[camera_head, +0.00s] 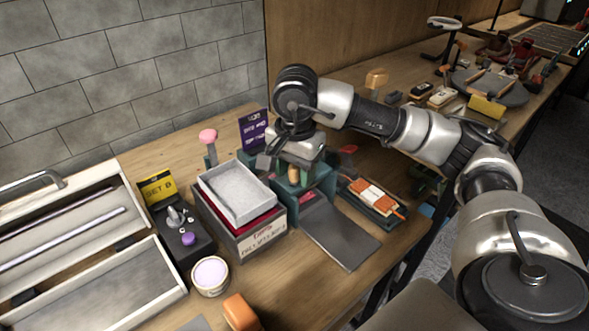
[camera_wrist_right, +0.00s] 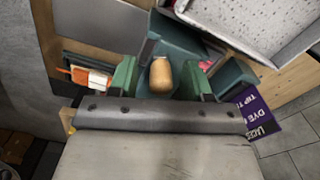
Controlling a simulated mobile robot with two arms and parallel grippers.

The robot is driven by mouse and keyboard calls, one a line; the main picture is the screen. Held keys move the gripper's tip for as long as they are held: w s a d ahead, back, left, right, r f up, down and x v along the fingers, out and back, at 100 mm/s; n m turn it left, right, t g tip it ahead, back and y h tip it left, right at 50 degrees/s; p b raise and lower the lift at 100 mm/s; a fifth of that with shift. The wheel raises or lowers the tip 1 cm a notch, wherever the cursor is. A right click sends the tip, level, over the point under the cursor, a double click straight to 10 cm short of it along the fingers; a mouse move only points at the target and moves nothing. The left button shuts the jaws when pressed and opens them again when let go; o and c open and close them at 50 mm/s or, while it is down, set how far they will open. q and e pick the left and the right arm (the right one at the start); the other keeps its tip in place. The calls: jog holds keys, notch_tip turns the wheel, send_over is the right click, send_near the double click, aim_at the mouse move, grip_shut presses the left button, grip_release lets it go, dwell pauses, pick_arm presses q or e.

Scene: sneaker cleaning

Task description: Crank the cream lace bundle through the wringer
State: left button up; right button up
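The teal wringer (camera_head: 317,190) stands on the bench beside a grey tray, and its teal frame also shows in the right wrist view (camera_wrist_right: 235,76). A tan wooden crank knob (camera_wrist_right: 160,75) shows upright there; in the head view it is a small tan spot (camera_head: 293,173). My right gripper (camera_head: 291,160) is just above the wringer, pointing down. In the wrist view its green fingers (camera_wrist_right: 159,79) stand apart on either side of the knob, with gaps visible. I cannot clearly identify the cream lace bundle. My left gripper is not in view.
A grey tray (camera_head: 205,183) on a lettered box stands left of the wringer. A flat grey plate (camera_head: 338,236) lies in front of it. A dark tray (camera_head: 385,217) with orange and cream pieces is at right. A purple sign (camera_head: 245,130) stands behind.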

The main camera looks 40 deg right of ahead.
jog(key=shift+r, duration=0.1)
notch_tip(320, 180, up, 11)
jog(key=shift+f+p, duration=0.2)
jog(key=shift+p, duration=0.3)
jog(key=shift+r, duration=0.1)
dwell(0.4)
